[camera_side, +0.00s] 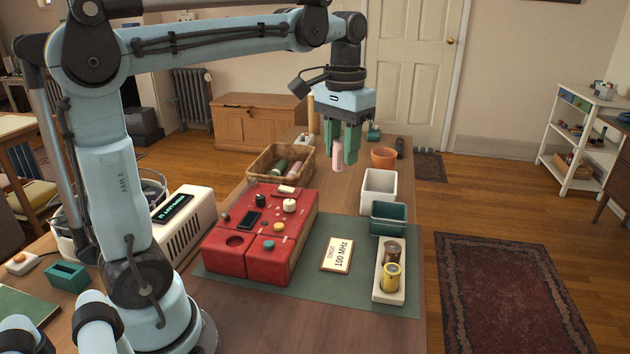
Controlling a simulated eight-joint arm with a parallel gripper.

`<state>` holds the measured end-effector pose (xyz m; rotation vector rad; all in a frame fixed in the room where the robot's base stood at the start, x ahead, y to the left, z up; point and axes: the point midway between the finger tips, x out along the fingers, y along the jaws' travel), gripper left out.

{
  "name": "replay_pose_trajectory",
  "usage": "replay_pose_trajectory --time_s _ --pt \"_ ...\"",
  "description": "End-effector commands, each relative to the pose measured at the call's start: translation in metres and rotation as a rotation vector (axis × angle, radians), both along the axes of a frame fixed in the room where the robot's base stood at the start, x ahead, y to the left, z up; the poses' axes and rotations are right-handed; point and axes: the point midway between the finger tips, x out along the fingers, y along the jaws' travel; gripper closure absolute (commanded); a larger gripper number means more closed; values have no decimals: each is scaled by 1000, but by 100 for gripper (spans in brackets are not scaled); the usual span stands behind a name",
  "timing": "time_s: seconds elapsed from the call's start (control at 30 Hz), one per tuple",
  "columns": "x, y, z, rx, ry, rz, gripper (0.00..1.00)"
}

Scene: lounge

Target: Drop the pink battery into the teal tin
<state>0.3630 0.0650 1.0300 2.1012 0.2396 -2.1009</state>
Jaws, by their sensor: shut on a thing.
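My gripper (343,152), with green fingers, is shut on the pink battery (338,159). It holds the battery upright in the air above the far part of the table, right of the wicker basket. The fingers hide part of the battery. The teal tin (388,219) is an open box on the right side of the table, nearer the camera than the gripper and to its right. The part of its inside that shows looks empty.
A white open box (379,189) stands just behind the teal tin. In front is a pale tray (389,293) with a brown and a yellow cylinder. The wicker basket (268,176) holds more cylinders. A red device (262,230), a 100 MHz card (337,255) and an orange pot (383,157) stand nearby.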

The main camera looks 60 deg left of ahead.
Motion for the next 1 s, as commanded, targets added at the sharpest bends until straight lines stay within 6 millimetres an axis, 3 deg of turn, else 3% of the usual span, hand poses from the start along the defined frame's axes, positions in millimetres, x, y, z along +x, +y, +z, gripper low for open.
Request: replay_pose_trajectory --time_s 0.27,0.6,0.8,1.0 --pt "67 6 -13 0 0 -1 100" --pt "136 8 -49 0 0 -1 100" --pt "160 9 -68 0 0 0 100" --pt "168 8 -78 0 0 0 100"
